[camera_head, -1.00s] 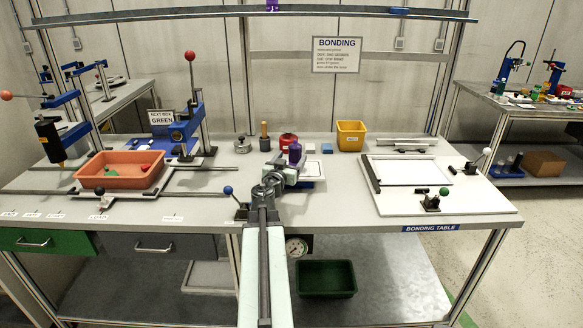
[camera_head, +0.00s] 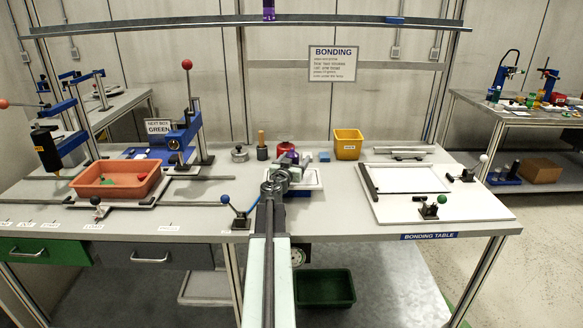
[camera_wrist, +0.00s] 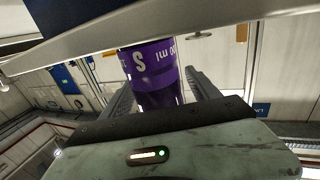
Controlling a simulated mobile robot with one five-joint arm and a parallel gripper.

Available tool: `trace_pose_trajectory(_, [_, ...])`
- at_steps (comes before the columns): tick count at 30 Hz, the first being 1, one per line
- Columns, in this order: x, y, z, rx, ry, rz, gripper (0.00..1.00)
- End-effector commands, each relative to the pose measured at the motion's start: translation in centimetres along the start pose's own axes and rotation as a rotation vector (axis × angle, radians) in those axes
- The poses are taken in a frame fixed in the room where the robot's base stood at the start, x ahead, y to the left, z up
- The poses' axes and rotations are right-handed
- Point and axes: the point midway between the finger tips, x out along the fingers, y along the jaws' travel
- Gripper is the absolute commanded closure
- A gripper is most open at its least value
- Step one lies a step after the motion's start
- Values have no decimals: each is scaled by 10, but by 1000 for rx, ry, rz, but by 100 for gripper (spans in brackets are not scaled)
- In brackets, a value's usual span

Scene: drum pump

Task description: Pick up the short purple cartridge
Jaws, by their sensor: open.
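A purple cartridge (camera_wrist: 152,72) with a white "S" and partly readable "ml" print fills the middle of the wrist view. It sits between the two fingers of my gripper (camera_wrist: 160,92), which are open, one on each side. I cannot tell whether either finger touches it. A pale bar crosses in front and hides one end. In the head view a small purple part (camera_head: 291,156) shows at the end of my gripper (camera_head: 286,172), mostly hidden. Another purple cartridge (camera_head: 269,10) stands on the high shelf, its top cut off by the picture edge.
The bonding table (camera_head: 330,222) carries an orange bin (camera_head: 115,190) at left, a yellow bin (camera_head: 348,150) at the back, and a white framed plate (camera_head: 440,205) at right. A lever with a blue knob (camera_head: 225,199) stands left of my arm. The shelf rail (camera_head: 340,21) runs overhead.

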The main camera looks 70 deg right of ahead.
Motion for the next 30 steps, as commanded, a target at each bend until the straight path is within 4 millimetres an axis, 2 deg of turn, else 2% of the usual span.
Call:
trace_pose_trajectory(3, [-1, 0, 0, 0, 0, -1, 30])
trace_pose_trajectory(9, [-2, -1, 0, 0, 0, -1, 85])
trace_pose_trajectory(11, [-2, -1, 0, 0, 0, -1, 100])
trace_pose_trajectory(20, [-2, -1, -4, 0, 0, -1, 100])
trace_pose_trajectory(26, [-2, -2, -33, 0, 0, -2, 100])
trace_pose_trajectory(30, [-2, -2, -64, 0, 0, -2, 100])
